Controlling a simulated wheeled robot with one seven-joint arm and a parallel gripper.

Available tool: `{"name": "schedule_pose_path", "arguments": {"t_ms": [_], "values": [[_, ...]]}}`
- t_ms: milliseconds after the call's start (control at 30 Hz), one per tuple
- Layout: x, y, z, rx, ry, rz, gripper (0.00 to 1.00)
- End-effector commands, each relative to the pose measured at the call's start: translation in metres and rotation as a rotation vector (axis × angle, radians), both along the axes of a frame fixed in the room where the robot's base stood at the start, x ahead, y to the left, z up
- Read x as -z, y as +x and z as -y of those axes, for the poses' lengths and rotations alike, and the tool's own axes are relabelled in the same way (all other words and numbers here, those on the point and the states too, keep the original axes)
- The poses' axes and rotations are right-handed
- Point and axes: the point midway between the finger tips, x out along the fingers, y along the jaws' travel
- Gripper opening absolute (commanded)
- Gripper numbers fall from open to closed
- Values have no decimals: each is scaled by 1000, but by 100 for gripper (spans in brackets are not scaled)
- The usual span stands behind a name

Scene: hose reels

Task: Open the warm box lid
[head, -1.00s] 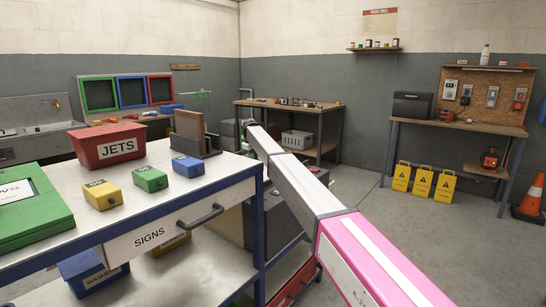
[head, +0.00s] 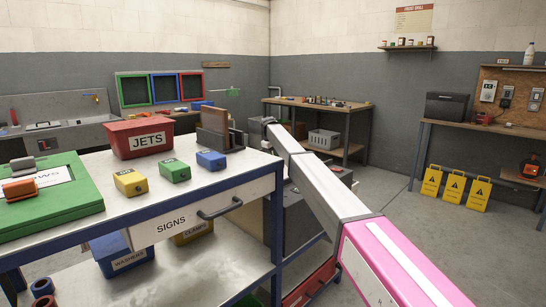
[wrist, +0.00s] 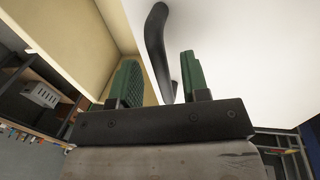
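No box labelled as the warm box can be read in these views, so I cannot tell which one it is. A dark lidded box (head: 449,106) stands on the right workbench and looks shut. In the wrist view my gripper (wrist: 160,75) has two green fingers set apart. A dark curved bar (wrist: 157,40), like a handle, shows between them in front of a white panel (wrist: 225,50). I cannot tell whether the fingers touch it. A beige panel (wrist: 60,35) lies to the left. In the head view my gripper is hidden beyond my arm.
A metal table (head: 100,180) at left bears a red JETS bin (head: 138,138), small coloured boxes and a green case (head: 40,225). Its SIGNS drawer (head: 171,224) is shut. Yellow signs (head: 453,187) stand below the right workbench (head: 480,130). The floor before them is clear.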

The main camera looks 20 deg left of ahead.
Motion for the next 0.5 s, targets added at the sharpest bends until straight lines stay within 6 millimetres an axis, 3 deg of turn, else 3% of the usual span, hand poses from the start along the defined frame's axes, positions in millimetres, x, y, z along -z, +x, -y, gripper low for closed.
{"name": "schedule_pose_path", "arguments": {"t_ms": [267, 500], "values": [[-9, -2, -1, 0, 0, 0, 42], [-44, -8, -3, 0, 2, 2, 42]]}}
